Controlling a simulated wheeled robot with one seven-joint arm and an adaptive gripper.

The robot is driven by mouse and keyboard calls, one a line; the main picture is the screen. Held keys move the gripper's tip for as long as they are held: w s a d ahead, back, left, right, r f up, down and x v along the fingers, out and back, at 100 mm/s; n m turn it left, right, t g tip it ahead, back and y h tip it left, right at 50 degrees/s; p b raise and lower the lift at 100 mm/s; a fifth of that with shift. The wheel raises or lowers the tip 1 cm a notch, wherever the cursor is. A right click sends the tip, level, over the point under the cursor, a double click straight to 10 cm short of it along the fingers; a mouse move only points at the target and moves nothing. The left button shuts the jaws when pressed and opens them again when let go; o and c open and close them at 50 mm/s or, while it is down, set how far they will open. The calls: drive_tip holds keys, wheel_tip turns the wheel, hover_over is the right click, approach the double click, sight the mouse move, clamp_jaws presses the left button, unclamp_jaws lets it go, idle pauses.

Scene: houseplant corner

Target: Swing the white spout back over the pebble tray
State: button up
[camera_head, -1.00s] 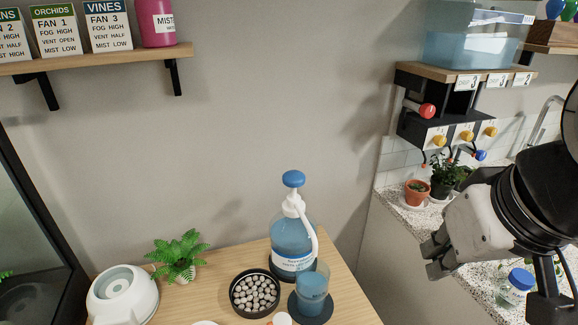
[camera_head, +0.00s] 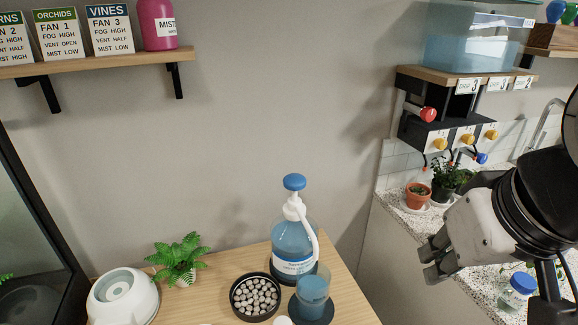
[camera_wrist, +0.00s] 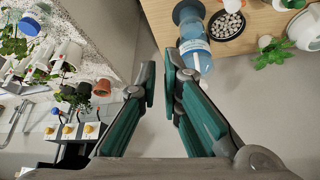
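The white spout (camera_head: 312,236) belongs to the pump on a blue-liquid bottle (camera_head: 292,245) with a round blue top (camera_head: 294,182). It curves down on the bottle's right side, with its end above or beside a cup of blue liquid (camera_head: 313,289). The pebble tray (camera_head: 235,302), a round black dish of pale pebbles, stands left of the cup, apart from the spout. My gripper (camera_head: 432,261) is right of the bottle, away from it. The wrist view shows my gripper (camera_wrist: 161,82) open and empty, with the bottle (camera_wrist: 195,50) beyond its fingers.
A fern (camera_head: 178,258) and a white round device (camera_head: 122,297) stand left on the wooden table (camera_head: 215,265). The cup stands on a dark coaster (camera_head: 318,318). A speckled counter (camera_head: 405,222) with potted plants and a dispenser rack (camera_head: 425,130) is at right. Air between gripper and bottle is clear.

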drive_tip(key=o, duration=0.3)
drive_tip(key=shift+w+a+r, duration=0.1)
drive_tip(key=shift+w+r, duration=0.1)
drive_tip(key=shift+w, duration=0.05)
drive_tip(key=w+a+r+n+g, duration=0.1)
drive_tip(key=w+a+r+g, duration=0.15)
drive_tip(key=w, duration=0.55)
drive_tip(key=n+g+h+p, duration=0.2)
drive_tip(key=p, duration=0.1)
hover_over(307, 225)
drive_tip(key=s+a, duration=0.1)
drive_tip(key=a, duration=0.2)
wheel_tip(307, 225, down, 8)
drive_tip(key=d+f, duration=0.1)
drive_tip(key=f, duration=0.3)
drive_tip(key=f+p, duration=0.1)
drive_tip(key=f, duration=0.4)
drive_tip(key=d+f+p, duration=0.1)
drive_tip(key=f, duration=0.3)
drive_tip(key=shift+w+d+f, duration=0.15)
drive_tip(key=shift+w+d, duration=0.2)
drive_tip(key=shift+w, duration=0.05)
clamp_jaws()
